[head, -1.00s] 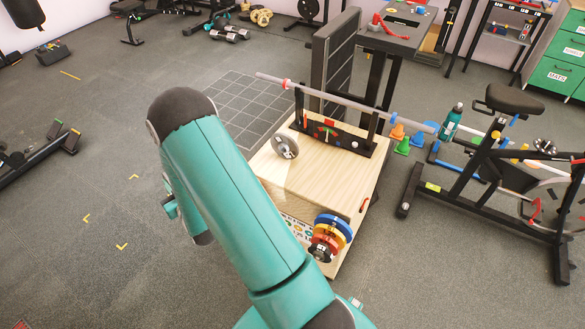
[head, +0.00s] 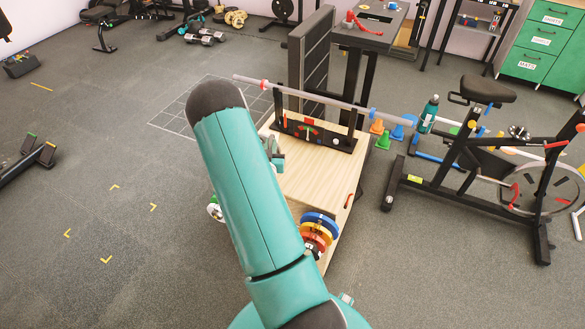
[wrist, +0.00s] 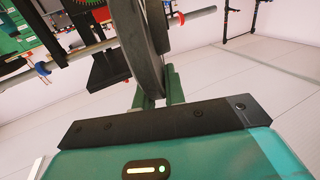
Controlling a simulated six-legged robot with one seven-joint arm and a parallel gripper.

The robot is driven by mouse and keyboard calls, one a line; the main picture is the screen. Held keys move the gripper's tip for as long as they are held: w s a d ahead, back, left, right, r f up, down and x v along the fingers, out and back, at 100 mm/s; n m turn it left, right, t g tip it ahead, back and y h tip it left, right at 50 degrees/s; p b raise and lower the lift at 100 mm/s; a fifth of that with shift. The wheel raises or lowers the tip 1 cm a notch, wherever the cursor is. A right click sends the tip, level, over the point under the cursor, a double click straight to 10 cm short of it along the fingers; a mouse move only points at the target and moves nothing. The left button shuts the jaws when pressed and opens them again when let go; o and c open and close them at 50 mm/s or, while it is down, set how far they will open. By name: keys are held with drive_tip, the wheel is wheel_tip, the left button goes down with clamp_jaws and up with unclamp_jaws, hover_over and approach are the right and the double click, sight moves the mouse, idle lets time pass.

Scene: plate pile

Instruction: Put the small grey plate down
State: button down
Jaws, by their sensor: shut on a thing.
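In the wrist view my gripper (wrist: 157,98) is shut on a dark grey plate (wrist: 140,48), seen nearly edge-on between the fingers. The plate stands upright in the picture, and its far side is hidden. In the head view my arm covers the gripper and most of what it holds. A small white and green part shows at the arm's left edge; I cannot tell what it is. The wooden box top (head: 318,180) lies right of my arm. A pile of coloured plates (head: 318,232) sits at its near end.
A long barbell bar (head: 330,104) rests on a black rack (head: 315,133) at the box's far end. Small cones (head: 383,140) and an exercise bike (head: 480,150) stand to the right. The floor at left is mostly clear.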

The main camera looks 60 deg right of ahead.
drive_tip(key=s+d+r+m+g+h, duration=0.2)
drive_tip(key=s+d+m+g, duration=0.3)
drive_tip(key=s+d, duration=0.75)
wheel_tip(320, 180, down, 10)
drive_tip(key=s+a+g, duration=0.1)
drive_tip(key=shift+s+r+n, duration=0.15)
drive_tip(key=shift+r+n, duration=0.05)
drive_tip(key=shift+n, duration=0.2)
drive_tip(key=shift+a+f, duration=0.1)
drive_tip(key=c, duration=1.9)
unclamp_jaws()
drive_tip(key=shift+f, duration=0.2)
drive_tip(key=o, duration=0.4)
drive_tip(key=shift+o, duration=0.2)
